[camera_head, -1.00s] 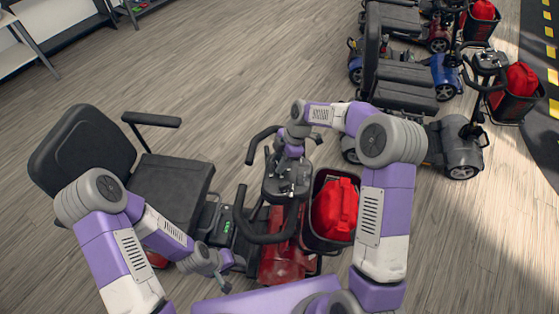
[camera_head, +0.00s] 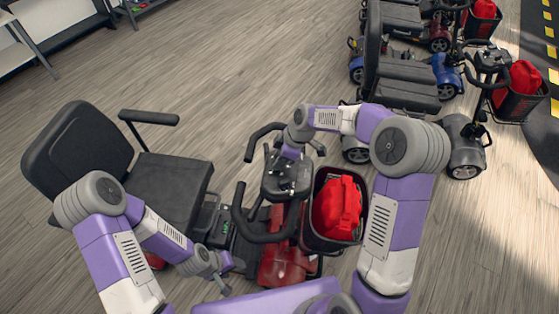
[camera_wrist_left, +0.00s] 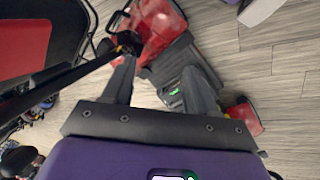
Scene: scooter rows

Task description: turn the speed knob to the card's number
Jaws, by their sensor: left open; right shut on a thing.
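The nearest scooter has a dark control console (camera_head: 287,181) on its tiller, with black looped handlebars (camera_head: 262,237). My right gripper (camera_head: 283,166) reaches down onto the far side of this console and is shut on what appears to be the speed knob. The hand hides the knob, and its setting cannot be read. I cannot make out a card with a number. My left gripper (camera_head: 226,276) is open and empty, low beside the scooter's floor area. In the left wrist view its two fingers (camera_wrist_left: 158,68) stand apart.
A black basket (camera_head: 326,243) with a red bag (camera_head: 338,208) sits beside the tiller. The scooter's black seat (camera_head: 172,186) is at left, its red front body (camera_head: 282,262) below the tiller. More scooters (camera_head: 402,85) stand at upper right.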

